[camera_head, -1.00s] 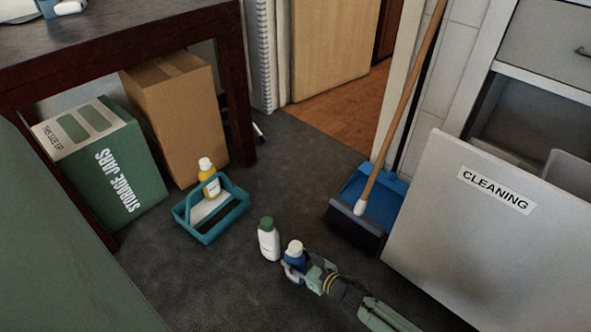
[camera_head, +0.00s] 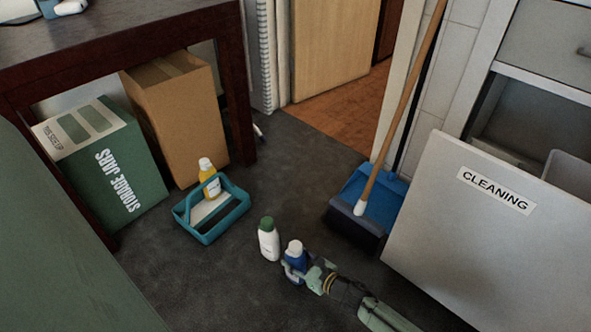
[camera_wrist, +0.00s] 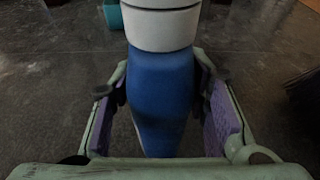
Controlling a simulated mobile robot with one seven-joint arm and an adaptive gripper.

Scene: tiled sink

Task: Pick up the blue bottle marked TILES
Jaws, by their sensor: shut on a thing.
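A blue bottle (camera_head: 296,258) with a white cap stands upright, at or close to the dark floor, in the lower middle of the head view. My gripper (camera_head: 295,269) is shut on it from the lower right. In the wrist view the blue bottle (camera_wrist: 163,95) fills the space between the purple pads of my gripper (camera_wrist: 165,105), with its white cap toward the top. No lettering on the bottle is readable, so the TILES mark cannot be confirmed.
A white bottle with a green cap (camera_head: 268,240) stands close left of the blue bottle. A teal caddy (camera_head: 207,238) holds a yellow bottle (camera_head: 210,178). A broom and blue dustpan (camera_head: 377,196) and the open CLEANING drawer (camera_head: 450,240) are to the right.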

